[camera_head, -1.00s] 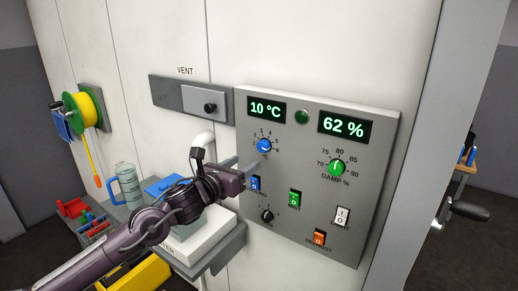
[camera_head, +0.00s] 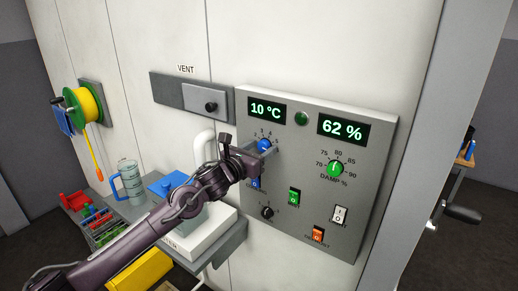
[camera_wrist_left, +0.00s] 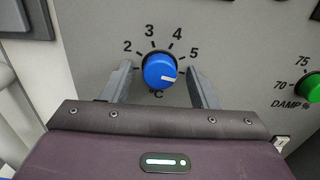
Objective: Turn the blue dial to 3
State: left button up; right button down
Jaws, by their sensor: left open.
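The blue dial (camera_head: 264,145) is on the grey control panel, under the 10 °C display (camera_head: 267,111). In the left wrist view the dial (camera_wrist_left: 159,70) sits among the numbers 2, 3, 4 and 5. Its white mark points right and slightly down, below the 5; any number there is hidden by a finger. My left gripper (camera_head: 262,153) is open at the dial, with one finger on each side and a visible gap to both. The right gripper is not in view.
The green DAMP % dial (camera_head: 335,168) is to the right, under the 62 % display (camera_head: 342,129). A black knob (camera_head: 267,212) and green (camera_head: 294,197), white (camera_head: 340,214) and orange (camera_head: 318,234) switches are lower. A shelf with a jug (camera_head: 131,181) is left.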

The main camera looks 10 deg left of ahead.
pick_arm(q)
jog(key=c, duration=1)
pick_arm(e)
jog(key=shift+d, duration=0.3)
